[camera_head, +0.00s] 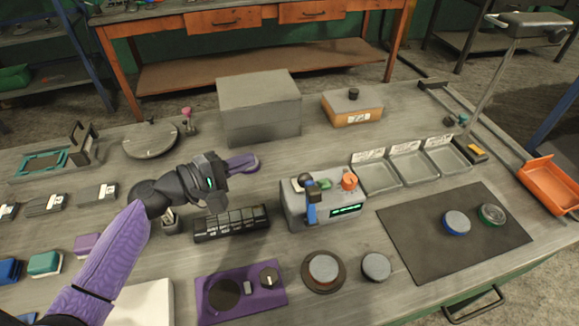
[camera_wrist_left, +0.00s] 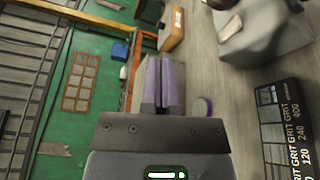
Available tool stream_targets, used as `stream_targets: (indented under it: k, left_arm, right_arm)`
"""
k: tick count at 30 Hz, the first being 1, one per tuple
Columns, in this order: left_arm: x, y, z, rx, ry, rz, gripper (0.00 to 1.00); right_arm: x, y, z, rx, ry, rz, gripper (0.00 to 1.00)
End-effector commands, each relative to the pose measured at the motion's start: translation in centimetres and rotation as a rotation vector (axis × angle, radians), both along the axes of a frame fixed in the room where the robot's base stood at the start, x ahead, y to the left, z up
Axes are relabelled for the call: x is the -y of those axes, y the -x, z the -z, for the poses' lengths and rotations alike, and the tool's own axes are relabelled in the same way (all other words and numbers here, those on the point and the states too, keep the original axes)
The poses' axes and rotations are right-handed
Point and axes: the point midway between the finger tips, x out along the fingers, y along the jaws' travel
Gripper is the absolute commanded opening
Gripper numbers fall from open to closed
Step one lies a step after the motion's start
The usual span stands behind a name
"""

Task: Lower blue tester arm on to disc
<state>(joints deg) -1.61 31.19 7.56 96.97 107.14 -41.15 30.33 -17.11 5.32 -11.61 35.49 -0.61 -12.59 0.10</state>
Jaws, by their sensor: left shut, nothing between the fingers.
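The tester (camera_head: 325,208) is a grey box near the middle of the bench, with a green display, a green button and an orange-red knob. Its blue arm (camera_head: 311,203) stands at the box's front left; whether it touches a disc is not clear. A grey disc (camera_head: 323,268) sits on a brown round base in front, and another grey disc (camera_head: 376,266) lies to its right. My left gripper (camera_head: 243,163) is left of and behind the tester, apart from it. Its purple fingers (camera_wrist_left: 165,82) are shut and empty in the left wrist view. My right gripper is not in view.
A black slotted grit box (camera_head: 232,222) stands left of the tester. A grey box (camera_head: 259,105) is behind my gripper. Grey trays (camera_head: 410,165) are to the right. A dark mat (camera_head: 420,240) holds a blue-rimmed and a green-rimmed disc. A purple panel (camera_head: 242,302) lies in front.

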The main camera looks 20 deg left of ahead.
Motion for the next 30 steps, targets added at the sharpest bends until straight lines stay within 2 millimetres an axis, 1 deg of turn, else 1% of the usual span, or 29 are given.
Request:
stream_targets:
  k: [1,3,8,11,13,23,26,30]
  left_arm:
    - [0.0,0.0,1.6,-0.005,0.0,0.001,0.0]
    - [0.0,0.0,2.8,-0.008,0.0,0.0,0.0]
    - [0.0,0.0,5.6,-0.017,0.0,0.0,0.0]
    - [0.0,0.0,6.9,-0.02,0.0,0.0,0.0]
    - [0.0,0.0,7.1,-0.022,0.0,0.001,0.0]
    - [0.1,-0.2,6.7,-0.019,0.0,0.0,0.0]
    - [0.6,-0.9,6.9,-0.02,0.001,0.0,0.0]
    - [2.3,-3.1,7.1,-0.018,0.003,0.0,0.0]
  right_arm:
    - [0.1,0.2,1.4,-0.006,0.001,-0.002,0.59]
    - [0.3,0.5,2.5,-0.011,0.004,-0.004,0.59]
    - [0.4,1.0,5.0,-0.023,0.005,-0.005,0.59]
    - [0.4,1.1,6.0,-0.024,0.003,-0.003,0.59]
    - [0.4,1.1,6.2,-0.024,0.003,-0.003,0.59]
    - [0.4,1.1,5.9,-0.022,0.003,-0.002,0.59]
    - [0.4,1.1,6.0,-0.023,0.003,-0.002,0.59]
    - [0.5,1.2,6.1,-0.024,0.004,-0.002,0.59]
